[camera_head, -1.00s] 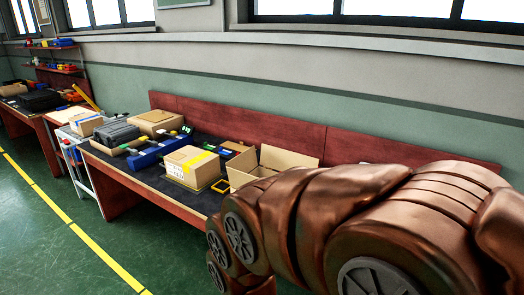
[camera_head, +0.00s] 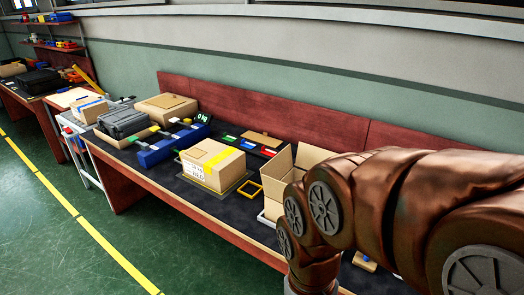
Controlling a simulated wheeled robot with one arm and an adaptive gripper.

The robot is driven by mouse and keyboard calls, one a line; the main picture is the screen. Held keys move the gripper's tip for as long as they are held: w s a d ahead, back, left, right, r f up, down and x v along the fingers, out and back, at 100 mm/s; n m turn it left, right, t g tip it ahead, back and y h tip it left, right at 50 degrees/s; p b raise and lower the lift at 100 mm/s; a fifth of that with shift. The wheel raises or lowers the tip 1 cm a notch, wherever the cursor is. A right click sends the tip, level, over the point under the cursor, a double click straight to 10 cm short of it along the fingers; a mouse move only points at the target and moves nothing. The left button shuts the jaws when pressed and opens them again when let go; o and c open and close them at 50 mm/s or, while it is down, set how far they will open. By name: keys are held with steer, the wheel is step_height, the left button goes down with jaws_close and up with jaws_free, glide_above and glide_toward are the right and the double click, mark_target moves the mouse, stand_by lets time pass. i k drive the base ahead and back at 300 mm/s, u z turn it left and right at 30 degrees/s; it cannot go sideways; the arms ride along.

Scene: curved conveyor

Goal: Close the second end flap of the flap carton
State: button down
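An open carton (camera_head: 280,186) with raised flaps stands on the dark worktop, right of the middle. It looks like the flap carton. Its back flap stands up and a side flap leans outward; its right and front parts are hidden behind my copper-coloured arm. I cannot tell which flap is the second end flap. My arm reaches in from the right and bends down in front of the carton. My gripper is below the picture's bottom edge and does not show.
A blue tool (camera_head: 162,150), a black case (camera_head: 122,123) and another carton (camera_head: 166,106) stand farther left. The red back panel (camera_head: 260,118) bounds the bench.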

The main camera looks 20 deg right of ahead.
mark_target(280, 165)
steer(key=u, duration=0.6)
steer(key=i, duration=0.9)
steer(key=u, duration=0.9)
